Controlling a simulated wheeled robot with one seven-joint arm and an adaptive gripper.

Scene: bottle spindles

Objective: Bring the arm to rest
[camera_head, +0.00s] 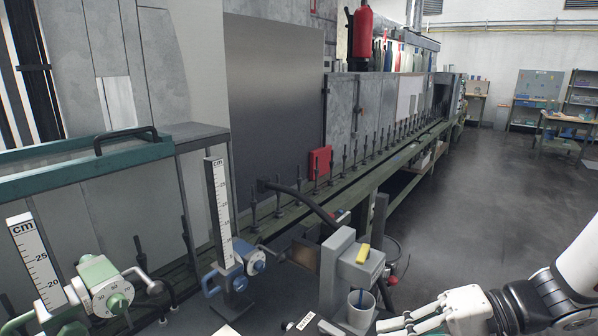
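My gripper (408,322) is at the bottom right of the head view, on the end of my white and black arm. Its light grey fingers point left, toward a white cup (361,308), with a gap between them and the cup. The lower part of the gripper is cut off by the frame edge, so I cannot tell how far apart the fingers are. I see nothing held in it.
A grey block (340,265) with a yellow piece (363,253) stands behind the cup. Blue (238,270) and green (100,290) height gauges stand at left. A row of spindles (344,160) runs along the machine. The floor (490,190) at right is clear.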

